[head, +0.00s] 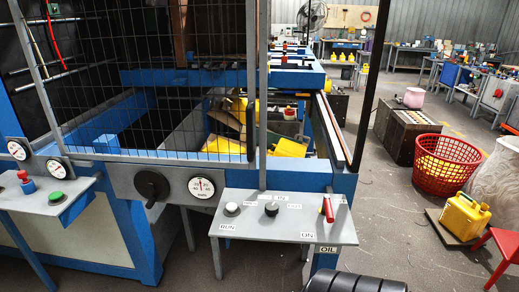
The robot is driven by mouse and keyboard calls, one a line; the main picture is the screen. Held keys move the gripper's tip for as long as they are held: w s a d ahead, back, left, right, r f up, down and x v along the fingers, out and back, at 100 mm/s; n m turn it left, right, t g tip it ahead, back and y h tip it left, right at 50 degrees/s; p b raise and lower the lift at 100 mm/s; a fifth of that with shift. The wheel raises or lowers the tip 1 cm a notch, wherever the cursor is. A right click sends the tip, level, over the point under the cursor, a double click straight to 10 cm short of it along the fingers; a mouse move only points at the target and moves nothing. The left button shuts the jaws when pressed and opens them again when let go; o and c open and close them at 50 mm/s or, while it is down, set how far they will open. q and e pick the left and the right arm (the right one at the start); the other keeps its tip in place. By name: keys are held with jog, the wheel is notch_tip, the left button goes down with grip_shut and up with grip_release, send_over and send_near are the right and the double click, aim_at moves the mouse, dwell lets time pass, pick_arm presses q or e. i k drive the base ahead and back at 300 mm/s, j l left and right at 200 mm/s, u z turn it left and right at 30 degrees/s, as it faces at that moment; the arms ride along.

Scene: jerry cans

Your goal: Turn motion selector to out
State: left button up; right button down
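The motion selector (271,208) is a small dark knob on the grey control panel (255,228), in the lower middle of the head view. Small labels beside it seem to read IN, above right, and OUT (294,206), to the right. The knob is too small to tell which label it points at. Neither of my grippers is in view, and nothing touches the knob.
On the same panel, a white button (232,208) is left of the selector and a red lever (328,209) is right. A large black rotary handle (152,187) and dial (201,187) are behind. Yellow jerry can (464,216) and red basket (447,163) are right.

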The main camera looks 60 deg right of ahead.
aim_at(271, 209)
jog(key=z, duration=2.2)
